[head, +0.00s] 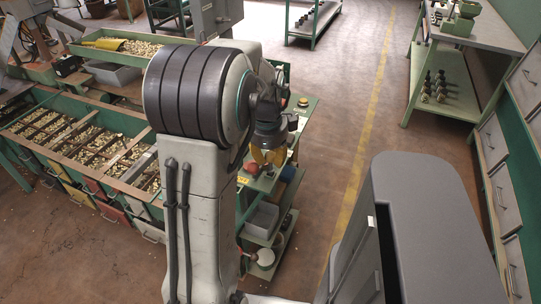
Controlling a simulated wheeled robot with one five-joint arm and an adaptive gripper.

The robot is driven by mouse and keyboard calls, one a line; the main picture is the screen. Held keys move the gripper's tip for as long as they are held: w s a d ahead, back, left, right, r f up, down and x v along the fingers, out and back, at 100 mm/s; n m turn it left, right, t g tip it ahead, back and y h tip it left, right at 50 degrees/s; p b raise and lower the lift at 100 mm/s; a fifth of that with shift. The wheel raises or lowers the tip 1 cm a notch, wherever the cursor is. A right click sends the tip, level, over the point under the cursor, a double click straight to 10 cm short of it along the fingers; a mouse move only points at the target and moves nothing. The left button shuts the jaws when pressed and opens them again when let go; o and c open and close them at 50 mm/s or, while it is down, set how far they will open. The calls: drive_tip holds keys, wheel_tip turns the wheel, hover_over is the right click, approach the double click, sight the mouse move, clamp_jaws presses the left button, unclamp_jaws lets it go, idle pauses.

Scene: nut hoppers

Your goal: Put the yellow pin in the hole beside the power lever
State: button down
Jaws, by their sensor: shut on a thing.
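My gripper (268,160) is at the end of my arm, right of its large grey joint, low over a narrow green stand (308,108). Its fingers are small and partly hidden by the arm. Yellow-orange parts show at the fingers, and I cannot tell the yellow pin apart from them. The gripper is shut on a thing. A round yellow button (303,101) on a dark base sits on the stand's top, right of and beyond the gripper. I cannot make out the power lever or the hole; my arm covers part of the stand.
A green sorting bench (22,112) with nut-filled compartments and coloured drawers stands at left. A green tray of nuts (137,37) is behind it. The stand's lower shelves hold a grey bin (262,220). A workbench (480,38) stands at right. The floor by the yellow line is clear.

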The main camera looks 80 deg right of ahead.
drive_tip(key=shift+f, duration=0.3)
drive_tip(key=c, duration=0.9)
unclamp_jaws()
drive_tip(key=shift+c, duration=0.2)
drive_tip(key=shift+a, duration=0.1)
drive_tip(key=shift+f, duration=0.1)
wheel_tip(320, 180, up, 12)
drive_tip(key=a, duration=0.2)
drive_tip(key=shift+r, duration=0.25)
wheel_tip(320, 180, up, 9)
drive_tip(key=a+p, duration=0.1)
drive_tip(key=p, duration=0.6)
drive_tip(key=shift+a+f, duration=0.2)
drive_tip(key=shift+a, duration=0.2)
